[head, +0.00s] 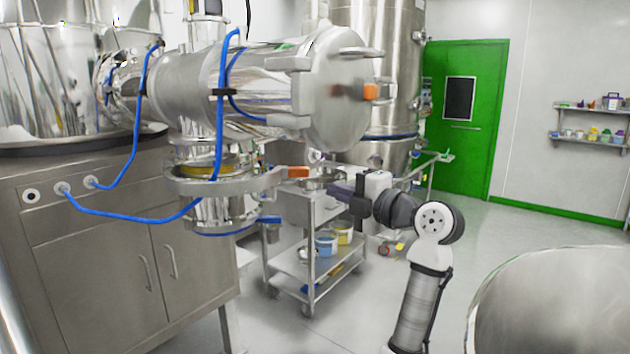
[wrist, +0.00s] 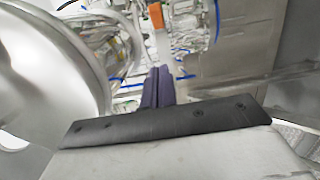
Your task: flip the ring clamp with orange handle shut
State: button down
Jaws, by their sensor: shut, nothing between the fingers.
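The ring clamp (head: 205,187) is a grey metal band around the vertical pipe under the horizontal steel vessel in the head view. Its lever reaches right and ends in an orange handle (head: 298,172); I cannot tell how far the lever stands open. My gripper (head: 335,188) is just right of this handle and slightly lower in the picture, apart from it. Its dark fingers (wrist: 157,86) are shut together and empty in the wrist view. An orange piece (wrist: 155,17) shows beyond them there; I cannot tell which handle it is.
A second orange handle (head: 370,91) sits on the vessel's round lid (head: 340,105), above my gripper. A blue handle (head: 268,219) is below the ring clamp. Blue hoses (head: 135,215) hang at left. A steel cart (head: 300,262) stands behind; a green door (head: 470,130) is farther back.

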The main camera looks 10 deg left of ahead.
aim_at(297, 172)
jog(key=p+x, duration=0.2)
jog(key=x, duration=0.2)
jog(key=w+d+p+x, duration=0.1)
jog(key=p+x, duration=0.1)
jog(key=x, duration=0.2)
jog(key=p+x, duration=0.2)
jog(key=x, duration=0.2)
jog(key=shift+w+d, duration=0.2)
jog(key=shift+w, duration=0.1)
jog(key=shift+w+f, duration=0.1)
jog(key=shift+w, duration=0.3)
jog(key=shift+w, duration=0.5)
jog(key=w+a+p, duration=0.1)
jog(key=w+a, duration=0.1)
jog(key=w, duration=1)
jog(key=shift+w+a, duration=0.2)
jog(key=shift+w, duration=0.1)
